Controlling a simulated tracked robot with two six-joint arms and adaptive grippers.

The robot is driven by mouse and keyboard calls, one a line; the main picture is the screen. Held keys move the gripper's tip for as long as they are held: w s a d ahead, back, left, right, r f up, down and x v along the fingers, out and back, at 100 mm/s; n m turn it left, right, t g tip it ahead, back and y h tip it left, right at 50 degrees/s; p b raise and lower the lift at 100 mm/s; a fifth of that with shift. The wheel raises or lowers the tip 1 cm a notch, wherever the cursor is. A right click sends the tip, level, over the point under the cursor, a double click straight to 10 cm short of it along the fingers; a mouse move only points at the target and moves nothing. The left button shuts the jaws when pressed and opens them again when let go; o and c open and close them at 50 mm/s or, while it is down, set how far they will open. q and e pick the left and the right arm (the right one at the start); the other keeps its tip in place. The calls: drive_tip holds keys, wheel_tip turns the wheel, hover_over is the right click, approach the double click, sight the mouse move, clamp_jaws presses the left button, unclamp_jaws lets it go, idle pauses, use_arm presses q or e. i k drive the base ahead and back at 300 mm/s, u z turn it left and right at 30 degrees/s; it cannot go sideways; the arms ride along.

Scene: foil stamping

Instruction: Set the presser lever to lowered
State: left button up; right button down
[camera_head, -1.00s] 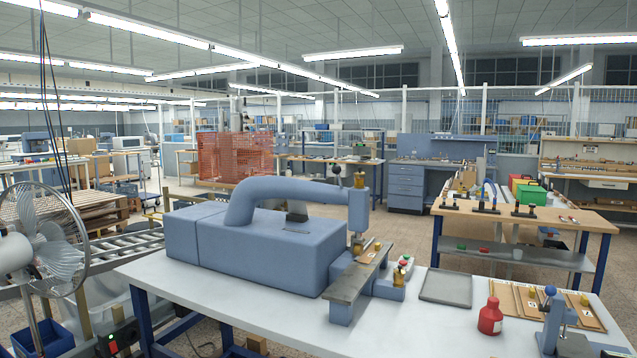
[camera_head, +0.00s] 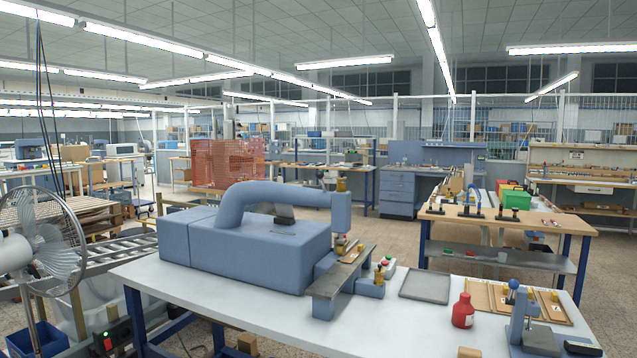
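The blue-grey machine (camera_head: 245,245) with a curved arm stands on a white table (camera_head: 235,322), its head (camera_head: 341,212) hanging over a narrow grey plate (camera_head: 343,270). Small brass-coloured parts sit under the head. I cannot clearly pick out the presser lever or tell whether it is raised or lowered. A small hand press (camera_head: 522,325) with a blue knob stands at the table's front right. Neither of my grippers is in view.
A red bottle (camera_head: 463,311), a flat grey tray (camera_head: 425,287) and a tan board (camera_head: 545,305) lie on the table's right part. A fan (camera_head: 40,235) stands at the left. A wooden-topped bench (camera_head: 505,217) stands behind right. The table's front middle is clear.

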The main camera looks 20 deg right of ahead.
sight(320, 174)
drive_tip(key=z, duration=0.2)
drive_tip(key=i, duration=0.95)
drive_tip(key=u, duration=0.25)
